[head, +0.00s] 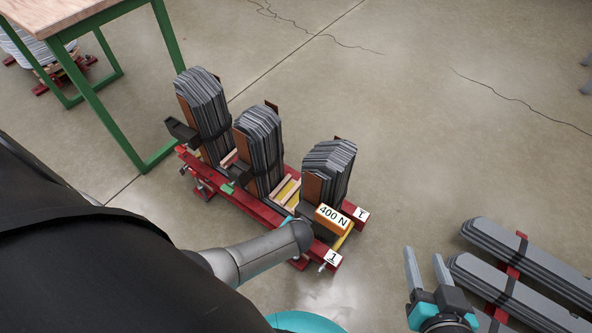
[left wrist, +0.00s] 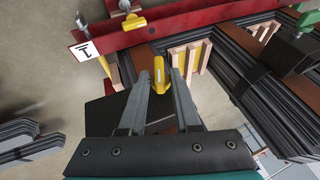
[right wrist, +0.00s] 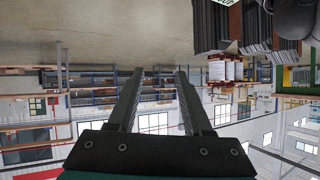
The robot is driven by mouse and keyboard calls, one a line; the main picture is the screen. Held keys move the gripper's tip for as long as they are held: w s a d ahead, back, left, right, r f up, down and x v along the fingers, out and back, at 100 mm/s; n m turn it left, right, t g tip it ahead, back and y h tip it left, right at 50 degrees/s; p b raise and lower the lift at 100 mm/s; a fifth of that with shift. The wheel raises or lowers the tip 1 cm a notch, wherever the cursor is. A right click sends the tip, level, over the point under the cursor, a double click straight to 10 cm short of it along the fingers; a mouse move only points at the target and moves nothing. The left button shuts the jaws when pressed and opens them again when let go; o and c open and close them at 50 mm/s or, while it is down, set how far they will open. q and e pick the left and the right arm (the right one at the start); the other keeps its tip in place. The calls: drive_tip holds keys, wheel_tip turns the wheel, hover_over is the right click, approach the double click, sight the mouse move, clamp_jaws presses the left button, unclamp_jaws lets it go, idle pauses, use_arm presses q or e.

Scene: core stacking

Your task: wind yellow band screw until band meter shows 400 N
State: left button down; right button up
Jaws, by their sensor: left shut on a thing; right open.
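An orange-yellow box with a label reading "400 N" (head: 332,218) sits at the near right end of the red stand, beside the right stack of dark laminations (head: 331,166). My left gripper (left wrist: 162,86) is shut on a yellow screw handle (left wrist: 159,70), which shows between its fingertips in the left wrist view. In the head view my left arm reaches to the stand's near side, and its wrist hides the fingers and screw. My right gripper (head: 427,270) is open and empty, above the floor to the right of the stand.
The red stand (head: 232,203) carries two more banded stacks, at the middle (head: 260,150) and left (head: 203,110). Flat dark sheet piles (head: 515,250) lie at the right. A green-legged table (head: 100,95) stands at upper left. The floor beyond the stand is clear.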

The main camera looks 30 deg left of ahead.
use_arm(q)
drive_tip(key=shift+s, duration=0.1)
drive_tip(key=c, duration=0.9)
unclamp_jaws()
drive_tip(key=shift+s+d+r+p, duration=0.15)
drive_tip(key=shift+r+p, duration=0.35)
use_arm(e)
drive_tip(key=s+d+g+h+p, duration=0.3)
drive_tip(key=s+d+g+h, duration=0.1)
drive_tip(key=s+d+g, duration=0.3)
use_arm(q)
drive_tip(key=shift+p+v, duration=3.55)
drive_tip(key=shift+v, duration=3.5)
use_arm(e)
wheel_tip(320, 180, down, 14)
drive_tip(key=s+d+g, duration=0.1)
drive_tip(key=s+g, duration=0.1)
drive_tip(key=shift+s+d+f, duration=0.15)
drive_tip(key=shift+s+d, duration=0.15)
